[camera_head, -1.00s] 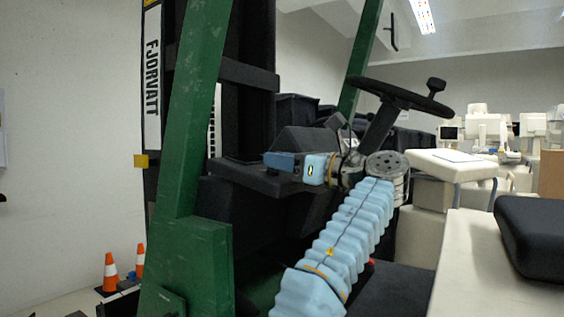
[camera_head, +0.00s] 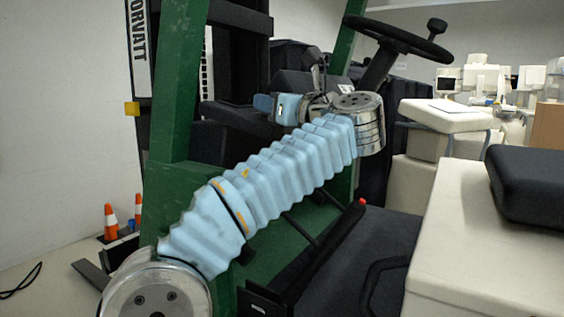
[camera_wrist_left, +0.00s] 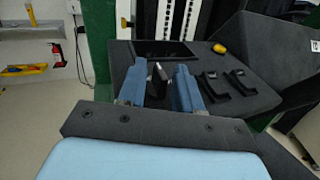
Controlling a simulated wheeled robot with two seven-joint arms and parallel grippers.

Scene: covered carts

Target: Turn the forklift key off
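The forklift's dark dashboard (camera_wrist_left: 265,88) lies in front of my left gripper in the left wrist view. My left gripper (camera_wrist_left: 158,92) has its two blue fingers apart. A small black upright piece (camera_wrist_left: 157,73), which looks like the key, shows in the gap between them; I cannot tell whether either finger touches it. In the head view my left gripper (camera_head: 268,104) is over the dashboard, left of the steering wheel (camera_head: 400,40). My own arm hides part of the dashboard there, and the key cannot be made out. My right gripper is not in view.
Two black levers (camera_wrist_left: 228,84) stand right of the fingers, with a yellow knob (camera_wrist_left: 219,48) beyond. A green forklift post (camera_head: 178,90) stands left of my arm. A black seat cushion (camera_head: 525,185) is at the right. Orange cones (camera_head: 110,220) stand on the floor at left.

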